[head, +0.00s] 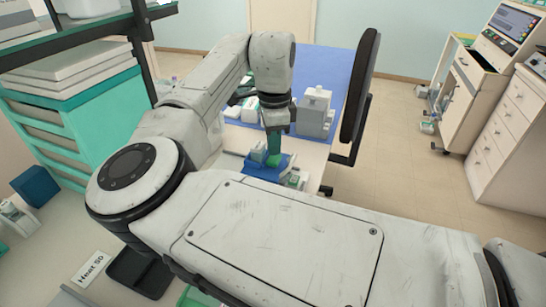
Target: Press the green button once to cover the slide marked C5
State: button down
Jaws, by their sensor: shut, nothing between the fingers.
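My gripper (276,128) points down from the wrist over the near end of the work table, small in the head view. It is shut and empty. A dark green upright piece (274,144) shows right below the gripper; I cannot tell whether they touch. Below it is a blue device or tray (264,171) with a bit of brighter green on it. I cannot make out a separate green button for sure. No slide marked C5 can be read; my arm hides part of the table.
A grey box-shaped device (315,116) stands behind the gripper on a blue mat (320,66). A dark upright panel (358,88) stands to the right. A teal drawer unit (85,118) is at left. Open floor is at right.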

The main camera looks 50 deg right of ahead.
aim_at(274, 158)
jog(key=shift+f+b, duration=0.3)
jog(key=shift+f, duration=0.9)
dwell(1.0)
notch_tip(274, 158, up, 7)
jog(key=p, duration=0.7)
jog(key=shift+r, duration=0.1)
dwell(1.0)
